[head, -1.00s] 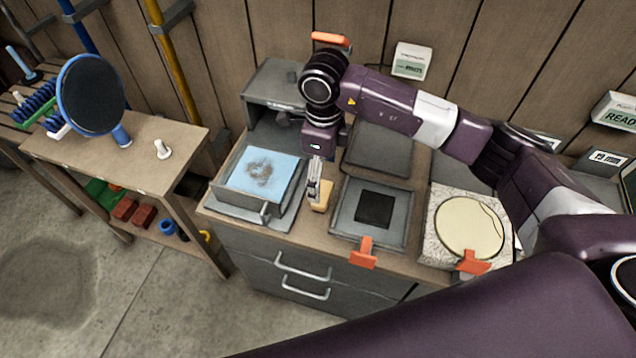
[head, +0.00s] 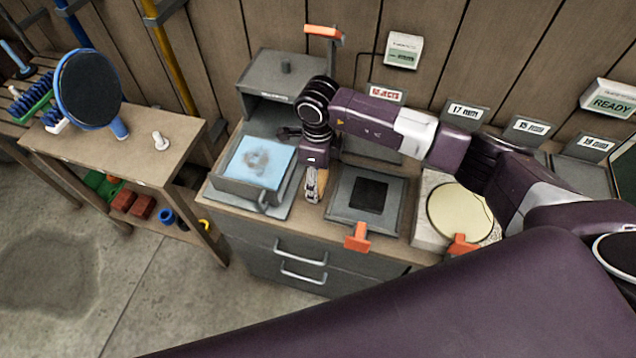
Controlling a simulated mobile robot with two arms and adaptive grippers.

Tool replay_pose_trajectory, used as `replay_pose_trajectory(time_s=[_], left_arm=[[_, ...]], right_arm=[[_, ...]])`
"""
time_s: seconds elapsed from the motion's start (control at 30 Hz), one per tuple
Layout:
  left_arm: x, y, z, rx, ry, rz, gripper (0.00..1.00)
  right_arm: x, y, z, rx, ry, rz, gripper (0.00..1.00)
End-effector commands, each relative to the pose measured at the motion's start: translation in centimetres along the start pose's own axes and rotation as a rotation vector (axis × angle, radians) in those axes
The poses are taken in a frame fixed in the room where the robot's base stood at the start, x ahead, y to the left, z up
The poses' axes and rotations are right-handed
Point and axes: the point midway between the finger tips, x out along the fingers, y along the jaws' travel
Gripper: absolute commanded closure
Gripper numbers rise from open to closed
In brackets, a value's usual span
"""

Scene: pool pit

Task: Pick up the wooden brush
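The wooden brush (head: 322,180) is a small tan block on the counter, between the tray with the blue pad and the dark square plate. My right gripper (head: 311,196) points down over it, and its fingers cover much of it. The fingers and the brush overlap closely, so I cannot tell whether the fingers are closed on it or whether it is off the counter. My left gripper is out of view.
The grey tray with a stained blue pad (head: 262,160) is left of the gripper. A dark plate with an orange tab (head: 357,237) and a pale round disc (head: 458,212) are right. A side table (head: 136,152) with a round mirror-like disc (head: 88,90) stands left.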

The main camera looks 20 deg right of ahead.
Motion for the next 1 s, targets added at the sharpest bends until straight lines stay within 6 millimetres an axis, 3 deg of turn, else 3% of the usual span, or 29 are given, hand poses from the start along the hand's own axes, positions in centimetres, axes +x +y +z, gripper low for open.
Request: replay_pose_trajectory(time_s=[0.23, 0.57, 0.87, 1.0], left_arm=[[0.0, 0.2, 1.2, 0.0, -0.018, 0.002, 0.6], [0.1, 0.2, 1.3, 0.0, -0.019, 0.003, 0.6], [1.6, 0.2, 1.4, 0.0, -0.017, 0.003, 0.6], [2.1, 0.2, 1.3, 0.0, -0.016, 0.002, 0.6]], right_arm=[[-0.1, 0.0, 0.0, 0.0, -0.001, 0.0, 0.68], [-0.4, -0.1, 0.0, 0.0, -0.001, -0.001, 0.68], [-3.7, -0.2, 0.1, 0.0, -0.003, -0.004, 0.68], [-3.3, 3.1, 0.0, -0.006, -0.002, 0.001, 0.68]])
